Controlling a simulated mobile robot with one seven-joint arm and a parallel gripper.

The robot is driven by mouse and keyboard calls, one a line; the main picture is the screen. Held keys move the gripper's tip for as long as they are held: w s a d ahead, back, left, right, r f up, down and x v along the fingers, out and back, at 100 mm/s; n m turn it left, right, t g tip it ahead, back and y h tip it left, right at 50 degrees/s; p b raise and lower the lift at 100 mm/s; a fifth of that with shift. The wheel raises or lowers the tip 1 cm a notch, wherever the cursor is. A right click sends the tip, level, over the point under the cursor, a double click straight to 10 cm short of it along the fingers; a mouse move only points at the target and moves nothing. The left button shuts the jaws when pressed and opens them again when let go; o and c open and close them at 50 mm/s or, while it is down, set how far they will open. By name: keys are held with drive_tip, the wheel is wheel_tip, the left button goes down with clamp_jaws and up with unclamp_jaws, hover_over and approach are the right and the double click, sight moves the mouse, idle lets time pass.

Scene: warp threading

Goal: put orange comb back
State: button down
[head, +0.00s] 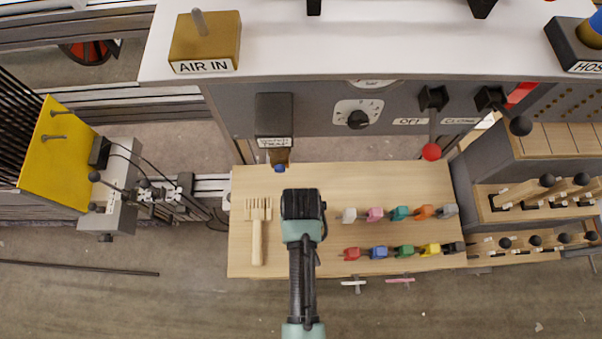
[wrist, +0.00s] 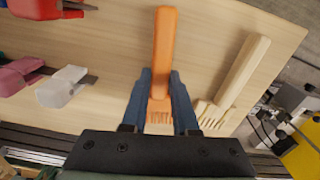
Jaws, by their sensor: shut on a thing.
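The orange comb (wrist: 163,60) is in the wrist view, with its handle pointing away from me and its teeth toward my palm. My gripper (wrist: 160,85) is shut on it, with one blue finger on each side. The comb lies over the wooden table (wrist: 112,60); I cannot tell whether it touches it. In the head view my gripper (head: 302,204) is over the table's left half and hides the comb. A plain wooden comb (head: 257,238) lies on the table to the left, apart from my gripper; it also shows in the wrist view (wrist: 238,78).
Two rows of small coloured clips, including a white one (head: 349,215) and a red one (head: 352,254), lie right of my gripper. A grey machine panel (head: 410,145) with a red-knobbed lever (head: 431,152) stands behind the table. Wooden lever racks (head: 530,200) are at right.

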drive_tip(key=shift+f, duration=0.4)
drive_tip(key=shift+c, duration=1)
unclamp_jaws()
drive_tip(key=s+r+p, duration=0.1)
drive_tip(key=r+p, duration=0.2)
drive_tip(key=s+r+p, duration=0.1)
drive_tip(key=r+p, duration=0.2)
drive_tip(key=p, duration=0.1)
drive_tip(key=s+r+p, duration=0.1)
drive_tip(key=r+p, duration=0.2)
drive_tip(key=p, duration=0.1)
drive_tip(key=shift+r, duration=0.15)
drive_tip(key=shift+s, duration=0.1)
idle(0.6)
